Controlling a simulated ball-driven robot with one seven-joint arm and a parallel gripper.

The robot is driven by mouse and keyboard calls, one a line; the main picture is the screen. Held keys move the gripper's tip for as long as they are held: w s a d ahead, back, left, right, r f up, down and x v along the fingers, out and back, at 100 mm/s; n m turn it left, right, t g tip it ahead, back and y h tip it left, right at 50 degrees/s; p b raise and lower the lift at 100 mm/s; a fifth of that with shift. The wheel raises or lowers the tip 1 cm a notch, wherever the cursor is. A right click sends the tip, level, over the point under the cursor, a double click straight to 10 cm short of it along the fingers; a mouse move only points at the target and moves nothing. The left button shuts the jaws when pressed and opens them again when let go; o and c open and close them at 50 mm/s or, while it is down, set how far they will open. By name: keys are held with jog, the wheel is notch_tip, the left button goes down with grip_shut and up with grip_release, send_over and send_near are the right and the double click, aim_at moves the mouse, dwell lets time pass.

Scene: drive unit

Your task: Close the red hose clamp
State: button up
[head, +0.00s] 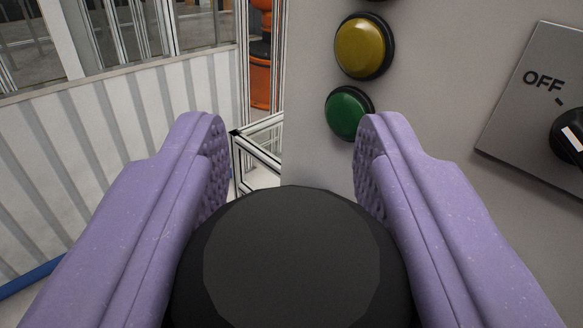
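My gripper (288,160) is in the lower middle of the head view. Its two purple fingers with textured inner pads stand wide apart, and I see nothing held between their tips. A dark round part, likely my own gripper's body, fills the space between the finger bases. No red hose clamp is visible in this view.
A grey panel fills the right side, with a yellow button (361,47), a green button (346,112) and a black rotary switch (570,135) beside "OFF". A corrugated white wall (90,150) stands left. A metal frame (262,150) and an orange machine (260,75) show between them.

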grip_shut()
jog(key=shift+f, duration=0.1)
jog(key=shift+s+a+f+b, duration=0.25)
jog(key=shift+f+b, duration=0.15)
jog(key=shift+b, duration=0.8)
jog(key=s+a+f+n+t+y+b, duration=0.1)
jog(key=f+n+y+b, duration=0.7)
jog(key=b, duration=0.8)
jog(key=s+a+f+n+t+y+b, duration=0.2)
jog(key=f+n+y+b, duration=0.6)
jog(key=f+n+b, duration=0.4)
jog(key=shift+s+a+f+n+y+b, duration=0.3)
jog(key=shift+s+a+n+b, duration=0.2)
jog(key=shift+n+b, duration=1.55)
jog(key=shift+r+m, duration=0.1)
jog(key=shift+m, duration=0.15)
jog(key=o, duration=1.1)
grip_release()
jog(key=shift+c, duration=0.2)
